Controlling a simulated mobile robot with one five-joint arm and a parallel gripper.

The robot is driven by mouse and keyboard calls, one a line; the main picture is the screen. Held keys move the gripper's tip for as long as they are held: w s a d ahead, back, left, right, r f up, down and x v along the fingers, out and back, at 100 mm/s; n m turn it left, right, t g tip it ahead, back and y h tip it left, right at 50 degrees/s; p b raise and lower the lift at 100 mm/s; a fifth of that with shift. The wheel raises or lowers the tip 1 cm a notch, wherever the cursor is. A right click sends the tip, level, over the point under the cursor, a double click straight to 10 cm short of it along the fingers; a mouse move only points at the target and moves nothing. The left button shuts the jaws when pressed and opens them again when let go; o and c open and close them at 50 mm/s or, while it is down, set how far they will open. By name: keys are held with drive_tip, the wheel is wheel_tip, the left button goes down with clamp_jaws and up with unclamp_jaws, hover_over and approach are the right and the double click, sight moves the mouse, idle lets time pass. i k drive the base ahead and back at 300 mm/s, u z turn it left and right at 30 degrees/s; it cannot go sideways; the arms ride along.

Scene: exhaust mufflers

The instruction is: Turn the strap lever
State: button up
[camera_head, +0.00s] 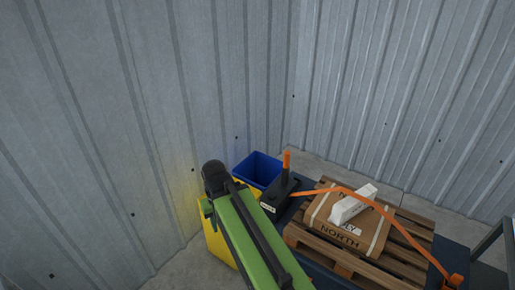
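The strap lever (287,162) stands nearly upright, with an orange grip on a dark stem. It rises from a dark block (272,208) with a small white label. An orange strap (345,189) runs from beside this block, over a cardboard box (323,217) on a wooden pallet (365,268), to an orange fitting (456,279) at the lower right. My green and black arm (245,235) reaches up from the bottom edge, left of the lever. I cannot make out my gripper, so its opening and any contact are not shown.
A blue bin (257,168) stands behind the block. A yellow object (216,243) is partly hidden by my arm. A white item (353,204) lies on the box. Corrugated metal walls (110,120) close off the corner. A grey frame (492,240) stands at right.

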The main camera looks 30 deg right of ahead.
sight(285, 169)
drive_tip(key=u, duration=0.35)
drive_tip(key=i, duration=1.1)
